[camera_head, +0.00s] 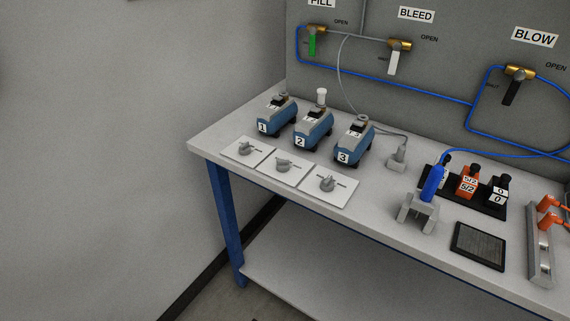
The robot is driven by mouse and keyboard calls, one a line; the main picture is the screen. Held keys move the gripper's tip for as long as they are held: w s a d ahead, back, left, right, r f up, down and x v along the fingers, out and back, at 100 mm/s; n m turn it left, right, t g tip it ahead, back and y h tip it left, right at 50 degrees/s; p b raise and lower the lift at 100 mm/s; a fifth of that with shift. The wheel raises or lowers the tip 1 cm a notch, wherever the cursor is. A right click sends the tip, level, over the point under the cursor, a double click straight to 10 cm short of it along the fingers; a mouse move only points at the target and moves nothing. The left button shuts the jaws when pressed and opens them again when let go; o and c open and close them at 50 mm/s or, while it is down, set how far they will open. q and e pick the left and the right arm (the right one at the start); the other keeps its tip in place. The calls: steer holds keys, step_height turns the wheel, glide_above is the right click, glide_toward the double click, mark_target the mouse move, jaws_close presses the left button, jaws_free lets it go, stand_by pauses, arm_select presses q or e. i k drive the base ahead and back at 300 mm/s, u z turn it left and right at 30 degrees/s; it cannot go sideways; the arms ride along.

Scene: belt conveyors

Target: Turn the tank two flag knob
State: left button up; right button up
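Three blue-and-grey tanks stand in a row on the bench, labelled 1 (275,116), 2 (313,129) and 3 (352,141). In front of each is a white plate with a grey flag knob. The middle knob (283,164) is in front of tank two. The left knob (245,149) is in front of tank one and the right knob (328,183) in front of tank three. Small marks on the plates are too small to read. Neither of my grippers is in view.
A grey bench (372,215) with blue legs carries everything. To the right are a blue tool in a grey stand (418,212), a black panel (478,246), orange and black items and a metal rail (540,250). Behind is a wall panel with FILL, BLEED (416,14) and BLOW valves.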

mark_target(283, 165)
steer(key=u, duration=0.3)
steer(key=k, duration=0.5)
steer(key=u, duration=0.8)
steer(key=i, duration=1.05)
steer(key=z, duration=0.6)
